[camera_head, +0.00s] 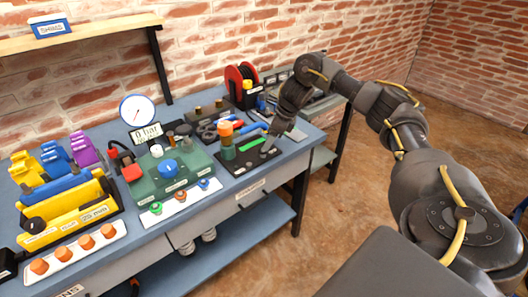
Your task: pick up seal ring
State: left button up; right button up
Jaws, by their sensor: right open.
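My right gripper (268,146) reaches down from the right over the right end of a black tray (236,184) on the blue workbench. Its jaws are open, and I see nothing held between them. Dark ring-like parts (207,132) lie on the bench behind the tray, left of the gripper. They are too small to tell which one is the seal ring. Any ring under the gripper is hidden by it. My left gripper is not in view.
A stacked orange and green cylinder (226,140) stands on the tray left of the gripper, beside a green rod (249,144). A green test unit (170,173) with a gauge (137,111) stands further left. A red reel (240,82) stands behind.

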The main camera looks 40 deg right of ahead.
jog(key=x, duration=0.4)
jog(key=shift+s+f, duration=0.1)
jog(key=c, duration=1)
